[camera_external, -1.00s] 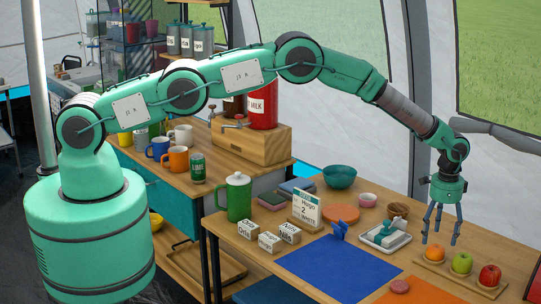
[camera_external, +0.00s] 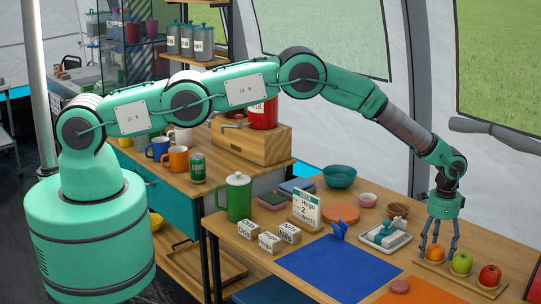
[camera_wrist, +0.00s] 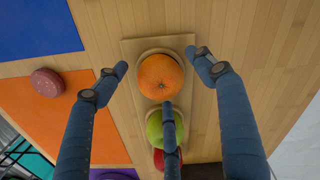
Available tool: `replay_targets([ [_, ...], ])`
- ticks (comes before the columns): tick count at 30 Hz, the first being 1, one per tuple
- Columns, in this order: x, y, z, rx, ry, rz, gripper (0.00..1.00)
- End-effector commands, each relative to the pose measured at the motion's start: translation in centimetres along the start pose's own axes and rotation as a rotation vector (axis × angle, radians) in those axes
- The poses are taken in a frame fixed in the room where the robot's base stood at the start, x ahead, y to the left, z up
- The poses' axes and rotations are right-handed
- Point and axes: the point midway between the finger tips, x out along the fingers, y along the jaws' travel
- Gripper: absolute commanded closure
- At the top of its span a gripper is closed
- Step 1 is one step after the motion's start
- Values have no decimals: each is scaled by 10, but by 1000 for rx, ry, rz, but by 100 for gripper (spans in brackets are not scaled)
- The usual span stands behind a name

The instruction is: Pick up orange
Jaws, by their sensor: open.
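The orange (camera_external: 435,253) sits at the left end of a wooden fruit board (camera_external: 477,284) on the table. My gripper (camera_external: 439,250) is open and pointing down, with its blue fingers around the orange. In the wrist view the orange (camera_wrist: 160,77) lies between the spread fingers of my gripper (camera_wrist: 162,85), with visible gaps at the left and right. The third finger reaches up to the orange's lower edge; I cannot tell whether it touches. A green apple (camera_external: 461,263) and a red apple (camera_external: 489,275) sit beside the orange on the same board.
An orange mat (camera_external: 420,293) with a pink round item (camera_external: 399,286) and a blue mat (camera_external: 335,270) lie toward the front.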

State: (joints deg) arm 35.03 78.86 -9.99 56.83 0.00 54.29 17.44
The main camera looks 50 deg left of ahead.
Motion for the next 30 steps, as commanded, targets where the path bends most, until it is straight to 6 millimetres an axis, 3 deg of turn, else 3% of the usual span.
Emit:
replay_targets([
  [13, 0, 0, 0, 0, 0, 0, 31],
  [21, 0, 0, 0, 0, 0, 0, 81],
  [22, 0, 0, 0, 0, 0, 0, 81],
  [23, 0, 0, 0, 0, 0, 0, 47],
  [24, 0, 0, 0, 0, 0, 0, 39],
  [26, 0, 0, 0, 0, 0, 0, 31],
  [30, 0, 0, 0, 0, 0, 0, 31],
])
